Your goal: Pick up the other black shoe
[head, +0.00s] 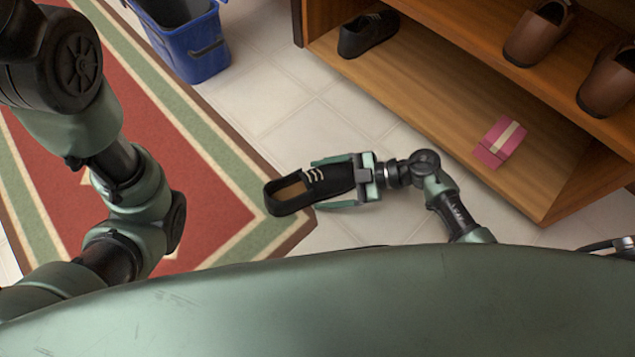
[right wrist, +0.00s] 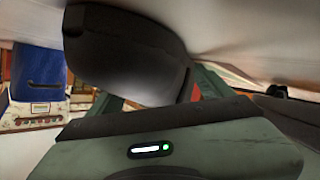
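A black shoe with pale laces (head: 328,180) is between the fingers of my right gripper (head: 322,182), which is shut on its toe end. Its open heel end points left in the head view. In the right wrist view the dark shoe (right wrist: 125,55) fills the space between the fingers. Whether it touches the floor I cannot tell. A second black shoe (head: 367,36) sits at the far left end of the rack's lower shelf, apart from my grippers. My left arm shows at the left of the head view, but its gripper is out of view.
The wooden rack (head: 440,90) holds brown shoes (head: 540,35) on its upper shelf and a pink box (head: 499,142) on the lower one. A blue bin (head: 197,50) stands at the top left. A red and green rug (head: 190,170) covers the left floor. Tiles between are clear.

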